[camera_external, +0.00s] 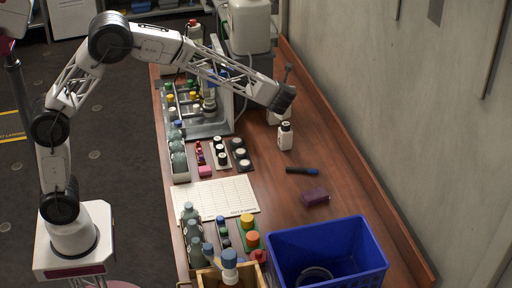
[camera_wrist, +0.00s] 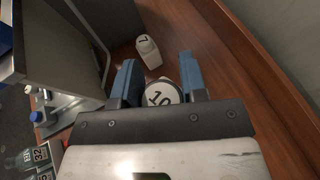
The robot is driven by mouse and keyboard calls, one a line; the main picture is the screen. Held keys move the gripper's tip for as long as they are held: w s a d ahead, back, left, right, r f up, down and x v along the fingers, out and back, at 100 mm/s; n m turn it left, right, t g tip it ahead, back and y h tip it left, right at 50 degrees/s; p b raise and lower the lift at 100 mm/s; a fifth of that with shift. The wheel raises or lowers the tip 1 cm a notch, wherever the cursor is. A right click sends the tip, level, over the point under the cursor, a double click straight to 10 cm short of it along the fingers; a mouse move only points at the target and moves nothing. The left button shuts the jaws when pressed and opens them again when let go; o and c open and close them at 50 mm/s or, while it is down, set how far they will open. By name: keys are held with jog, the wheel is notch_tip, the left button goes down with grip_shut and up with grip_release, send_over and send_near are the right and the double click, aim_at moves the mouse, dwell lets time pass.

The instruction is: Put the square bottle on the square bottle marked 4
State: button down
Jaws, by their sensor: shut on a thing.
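My gripper (camera_external: 284,98) is at the far part of the bench, near the wall. In the external view a white bottle (camera_external: 278,117) shows just under my gripper, partly hidden. I cannot make out a 4.
A grey rack (camera_external: 213,128) with small bottles and a white jug (camera_external: 248,25) stand left of my gripper. A dark marker (camera_external: 302,171), a purple block (camera_external: 315,197) and a blue crate (camera_external: 335,240) lie nearer. A raised wooden edge runs along the wall.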

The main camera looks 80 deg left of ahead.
jog(key=shift+w+a+f, duration=0.1)
jog(key=shift+w+a, duration=0.05)
jog(key=shift+w, duration=0.65)
jog(key=shift+f, duration=1.7)
jog(key=shift+f, duration=0.1)
jog(key=c, duration=0.7)
grip_release()
jog(key=shift+o, duration=0.2)
jog(key=v, duration=1.2)
